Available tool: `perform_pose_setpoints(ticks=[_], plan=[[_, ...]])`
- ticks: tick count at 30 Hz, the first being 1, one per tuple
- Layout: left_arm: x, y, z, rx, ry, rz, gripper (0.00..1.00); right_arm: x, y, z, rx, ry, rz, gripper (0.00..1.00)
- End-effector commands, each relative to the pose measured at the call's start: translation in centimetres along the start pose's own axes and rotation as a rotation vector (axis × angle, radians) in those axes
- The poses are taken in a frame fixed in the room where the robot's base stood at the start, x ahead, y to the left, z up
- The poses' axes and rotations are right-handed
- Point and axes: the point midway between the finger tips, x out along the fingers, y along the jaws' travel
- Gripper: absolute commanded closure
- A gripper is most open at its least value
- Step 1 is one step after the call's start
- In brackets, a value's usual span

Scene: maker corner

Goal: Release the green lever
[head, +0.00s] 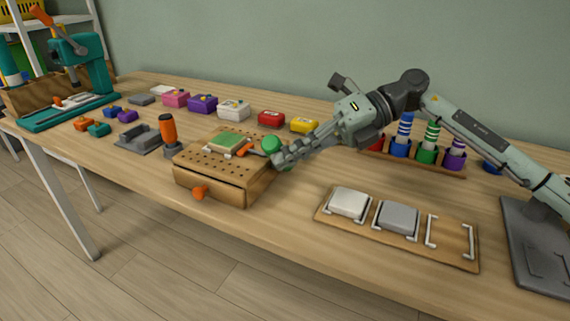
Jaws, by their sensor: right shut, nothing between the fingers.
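A wooden block with a holed top (190,181) stands near the front of the table. A green plate (228,138) lies on it, with an orange piece (243,150) at the plate's right edge. The green lever's round knob (270,144) shows at the block's back right corner; its lower part is partly hidden by my gripper. My right gripper (280,158) is shut and empty, its fingertips right beside the knob. I cannot tell whether they touch it. My left gripper is not in view.
An orange knob (200,192) sticks out from the block's front. An orange-handled tool (168,129) stands close to its left. A wooden board with light pads (330,220) lies at right front. Small boxes line the back.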

Motion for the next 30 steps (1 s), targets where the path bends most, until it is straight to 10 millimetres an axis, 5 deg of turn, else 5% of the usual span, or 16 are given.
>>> perform_pose_setpoints(ticks=[13, 30], plan=[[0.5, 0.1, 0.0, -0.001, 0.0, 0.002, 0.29, -2.1, -0.2, 2.1, 0.282, -0.001, 0.294, 1.0], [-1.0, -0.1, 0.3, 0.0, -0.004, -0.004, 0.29, -3.3, -0.7, 3.2, 0.364, 0.001, 0.38, 1.0]])
